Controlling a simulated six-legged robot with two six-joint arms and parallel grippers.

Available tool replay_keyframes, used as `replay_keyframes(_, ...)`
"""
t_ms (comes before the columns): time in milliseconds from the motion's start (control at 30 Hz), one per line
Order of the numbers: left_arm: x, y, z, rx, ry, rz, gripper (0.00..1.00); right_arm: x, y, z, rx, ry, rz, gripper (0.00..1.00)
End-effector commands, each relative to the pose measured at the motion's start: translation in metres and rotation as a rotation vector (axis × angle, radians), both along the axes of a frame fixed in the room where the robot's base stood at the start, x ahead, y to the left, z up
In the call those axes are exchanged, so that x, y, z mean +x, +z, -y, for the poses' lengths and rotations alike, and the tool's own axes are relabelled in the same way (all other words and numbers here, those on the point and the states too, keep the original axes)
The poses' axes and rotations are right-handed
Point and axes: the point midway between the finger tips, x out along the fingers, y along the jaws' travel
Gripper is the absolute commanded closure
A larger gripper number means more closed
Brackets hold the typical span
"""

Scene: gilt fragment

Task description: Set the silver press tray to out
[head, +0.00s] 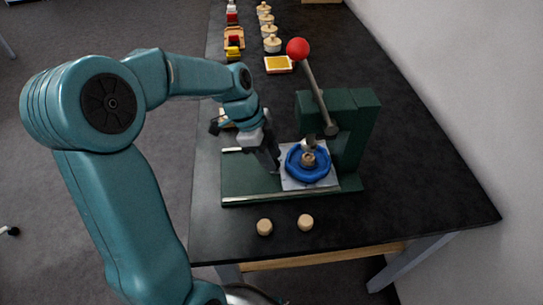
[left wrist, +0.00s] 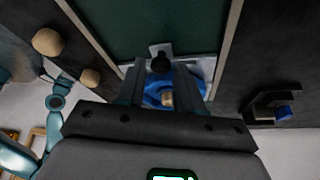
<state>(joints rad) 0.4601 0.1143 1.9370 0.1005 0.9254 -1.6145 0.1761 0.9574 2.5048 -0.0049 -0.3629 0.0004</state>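The silver press tray (head: 290,184) is a flat pale plate on the green press base, at the right end near the upright column. It sits under the ram (head: 309,145). A blue ring-shaped holder (head: 294,167) with a small tan piece in its middle (head: 308,159) rests on it. My left gripper (head: 274,166) points down at the tray's left edge. In the left wrist view its two fingers (left wrist: 171,92) stand apart, with the blue holder showing between them and a black knob (left wrist: 160,62) beyond. I cannot tell whether they touch the tray. My right gripper is not in view.
Two small wooden knobs (head: 264,227) (head: 305,222) lie in front. A yellow-topped pad (head: 279,64) and several lidded jars stand farther back. The base left of the tray is bare.

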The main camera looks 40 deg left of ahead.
Motion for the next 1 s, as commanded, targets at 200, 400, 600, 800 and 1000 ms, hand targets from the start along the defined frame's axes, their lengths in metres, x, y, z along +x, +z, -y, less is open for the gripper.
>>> replay_keyframes(200,0.003,-0.009,0.002,0.0,0.0,0.0,0.64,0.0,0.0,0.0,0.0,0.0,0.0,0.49)
replay_keyframes(400,0.003,-0.009,0.002,0.0,0.0,0.0,0.68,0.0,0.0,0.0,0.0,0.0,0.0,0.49)
replay_keyframes(600,0.003,-0.009,0.002,0.0,0.0,0.0,1.0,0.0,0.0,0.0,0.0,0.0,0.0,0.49)
replay_keyframes(800,-0.01,-0.012,-0.011,0.002,0.007,0.001,1.0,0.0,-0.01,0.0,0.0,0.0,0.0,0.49)
replay_keyframes(1000,-0.056,-0.014,-0.048,0.005,0.014,0.002,1.0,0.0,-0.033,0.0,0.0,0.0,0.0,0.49)
